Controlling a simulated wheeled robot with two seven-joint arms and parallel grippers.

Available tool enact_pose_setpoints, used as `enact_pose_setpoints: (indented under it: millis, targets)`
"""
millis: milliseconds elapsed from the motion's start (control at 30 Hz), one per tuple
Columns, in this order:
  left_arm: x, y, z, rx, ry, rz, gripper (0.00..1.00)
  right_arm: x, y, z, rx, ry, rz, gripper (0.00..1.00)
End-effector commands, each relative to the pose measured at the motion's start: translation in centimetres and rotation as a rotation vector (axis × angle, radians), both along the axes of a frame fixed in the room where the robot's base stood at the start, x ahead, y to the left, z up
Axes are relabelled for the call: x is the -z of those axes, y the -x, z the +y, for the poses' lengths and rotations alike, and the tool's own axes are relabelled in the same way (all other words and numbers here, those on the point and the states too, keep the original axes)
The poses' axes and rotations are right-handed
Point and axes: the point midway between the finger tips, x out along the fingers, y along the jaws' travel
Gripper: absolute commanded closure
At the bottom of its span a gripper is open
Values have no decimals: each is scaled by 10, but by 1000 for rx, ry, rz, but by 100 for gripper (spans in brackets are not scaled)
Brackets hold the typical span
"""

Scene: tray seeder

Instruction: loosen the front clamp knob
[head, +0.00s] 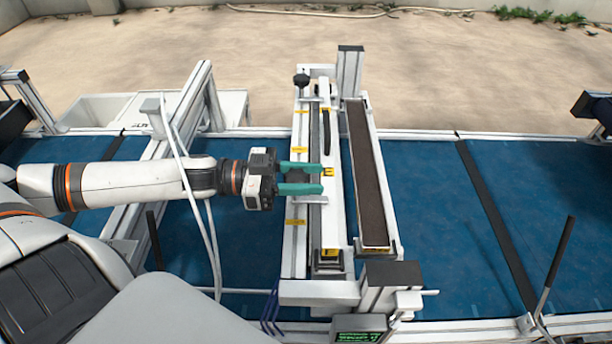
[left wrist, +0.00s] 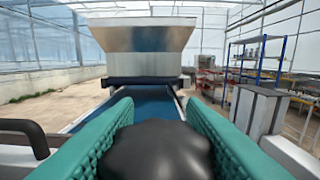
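My left gripper (head: 323,178) reaches in from the left over the seeder's white rail (head: 300,235), its two teal fingers apart from each other. In the left wrist view a rounded black knob (left wrist: 155,150) sits between the fingers (left wrist: 158,104) and fills most of the gap. I cannot tell whether the fingers press on it. In the head view only a dark patch shows between the fingers. Another black knob (head: 301,80) stands at the far end of the rail. My right gripper is not in view.
A long dark-filled trough (head: 369,185) runs beside the rail on the right. A blue conveyor belt (head: 430,190) passes underneath. A metal frame post (head: 190,100) and hanging white cables stand near my left arm. A control box with green display (head: 358,336) is at the front.

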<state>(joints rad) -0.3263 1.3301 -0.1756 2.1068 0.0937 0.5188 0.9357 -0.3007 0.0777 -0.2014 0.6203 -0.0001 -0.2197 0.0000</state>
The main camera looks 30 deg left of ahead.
Motion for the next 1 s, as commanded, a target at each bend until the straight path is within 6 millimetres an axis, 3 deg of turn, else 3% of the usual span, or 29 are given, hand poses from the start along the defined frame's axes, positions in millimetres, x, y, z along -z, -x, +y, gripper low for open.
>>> enact_pose_setpoints:
  millis: [100,367,800,1000]
  targets:
    - [0,0,0,-1,0,0,86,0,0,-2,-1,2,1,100]
    - [-4,0,0,-38,2,2,86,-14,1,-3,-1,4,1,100]
    - [-8,-4,4,-354,10,9,86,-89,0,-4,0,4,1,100]
    - [-5,-6,6,-546,10,9,86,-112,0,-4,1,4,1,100]
